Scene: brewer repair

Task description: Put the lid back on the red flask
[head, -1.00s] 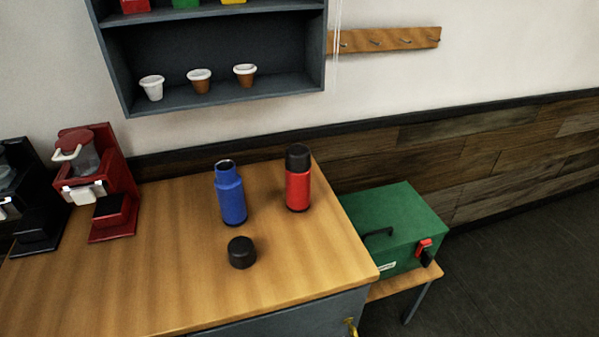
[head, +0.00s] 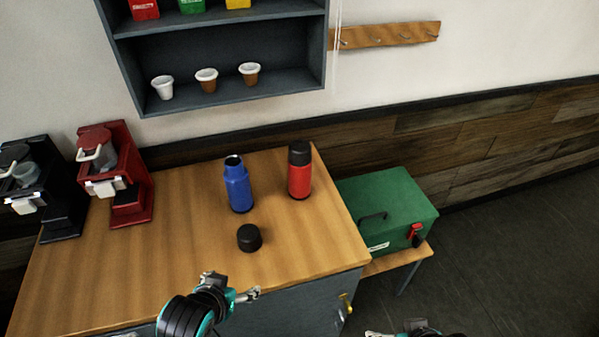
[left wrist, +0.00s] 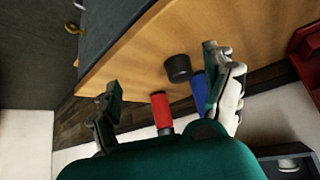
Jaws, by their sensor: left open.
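The red flask (head: 300,178) stands upright near the back right of the wooden counter, with a black top on it; it also shows in the left wrist view (left wrist: 162,108). The blue flask (head: 238,188) stands upright to its left, its mouth uncovered; it also shows in the left wrist view (left wrist: 200,93). A loose black lid (head: 249,238) rests on the counter in front of the blue flask, and also shows in the left wrist view (left wrist: 178,68). My left gripper (head: 250,294) is open and empty at the counter's front edge. My right gripper (head: 416,326) shows only partly at the bottom edge.
A red brewer (head: 118,180) and a black brewer (head: 50,200) stand at the counter's left. A green toolbox (head: 385,205) sits on a low bench to the right. A wall shelf (head: 220,92) with small cups hangs behind. The counter (head: 130,270) is clear at front left.

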